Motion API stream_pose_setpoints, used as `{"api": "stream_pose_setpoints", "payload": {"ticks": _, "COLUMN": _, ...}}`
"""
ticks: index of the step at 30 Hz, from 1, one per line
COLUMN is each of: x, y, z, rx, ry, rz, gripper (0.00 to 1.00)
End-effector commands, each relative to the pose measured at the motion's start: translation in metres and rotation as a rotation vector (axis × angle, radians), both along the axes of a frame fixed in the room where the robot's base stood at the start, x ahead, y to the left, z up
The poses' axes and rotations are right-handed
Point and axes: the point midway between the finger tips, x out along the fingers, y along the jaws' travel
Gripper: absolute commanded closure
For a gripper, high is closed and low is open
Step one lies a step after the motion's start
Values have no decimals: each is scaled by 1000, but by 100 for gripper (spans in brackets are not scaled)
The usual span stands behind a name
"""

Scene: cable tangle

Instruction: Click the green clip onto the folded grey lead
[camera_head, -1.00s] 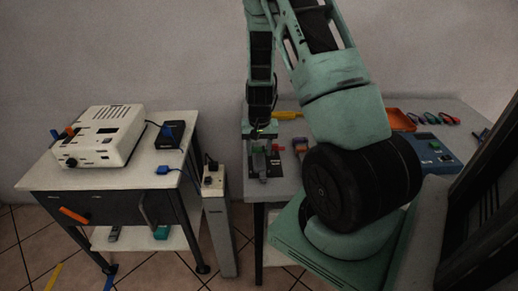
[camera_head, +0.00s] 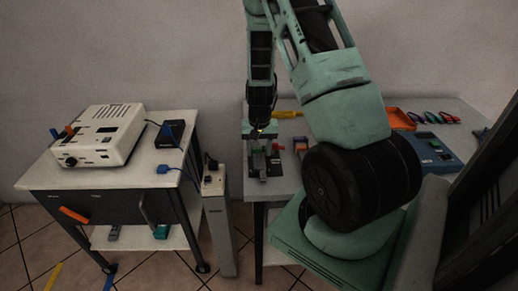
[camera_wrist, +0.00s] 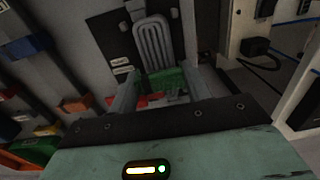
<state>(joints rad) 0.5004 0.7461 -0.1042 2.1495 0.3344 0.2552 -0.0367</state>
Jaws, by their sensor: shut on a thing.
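The folded grey lead (camera_wrist: 153,42) lies as a narrow bundle of parallel loops on a black plate (camera_wrist: 112,36) in the wrist view. My gripper (camera_wrist: 164,78) is shut on the green clip (camera_wrist: 168,77), which sits between its two fingers by the near end of the lead. Whether the clip touches the lead I cannot tell. In the head view my gripper (camera_head: 263,150) points down over the black plate on the right-hand table; the clip is hard to make out there.
A red piece (camera_wrist: 150,99) shows between the fingers in the wrist view. In the head view, a blue case (camera_head: 432,150), an orange tray (camera_head: 401,118) and several coloured clips lie farther right. The left table holds a white device (camera_head: 103,135).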

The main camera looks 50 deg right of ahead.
Motion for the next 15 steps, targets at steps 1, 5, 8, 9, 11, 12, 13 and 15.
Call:
{"api": "stream_pose_setpoints", "payload": {"ticks": 1, "x": 0, "y": 0, "z": 0, "rx": 0, "ry": 0, "rz": 0, "gripper": 68}}
{"api": "stream_pose_setpoints", "payload": {"ticks": 5, "x": 0, "y": 0, "z": -3, "rx": 0, "ry": 0, "rz": 0, "gripper": 68}}
{"api": "stream_pose_setpoints", "payload": {"ticks": 8, "x": 0, "y": 0, "z": -6, "rx": 0, "ry": 0, "rz": 0, "gripper": 68}}
{"api": "stream_pose_setpoints", "payload": {"ticks": 9, "x": 0, "y": 0, "z": -7, "rx": 0, "ry": 0, "rz": 0, "gripper": 68}}
{"api": "stream_pose_setpoints", "payload": {"ticks": 11, "x": 0, "y": 0, "z": -9, "rx": 0, "ry": 0, "rz": 0, "gripper": 68}}
{"api": "stream_pose_setpoints", "payload": {"ticks": 12, "x": 0, "y": 0, "z": -10, "rx": 0, "ry": 0, "rz": 0, "gripper": 68}}
{"api": "stream_pose_setpoints", "payload": {"ticks": 13, "x": 0, "y": 0, "z": -11, "rx": 0, "ry": 0, "rz": 0, "gripper": 68}}
{"api": "stream_pose_setpoints", "payload": {"ticks": 15, "x": 0, "y": 0, "z": -13, "rx": 0, "ry": 0, "rz": 0, "gripper": 68}}
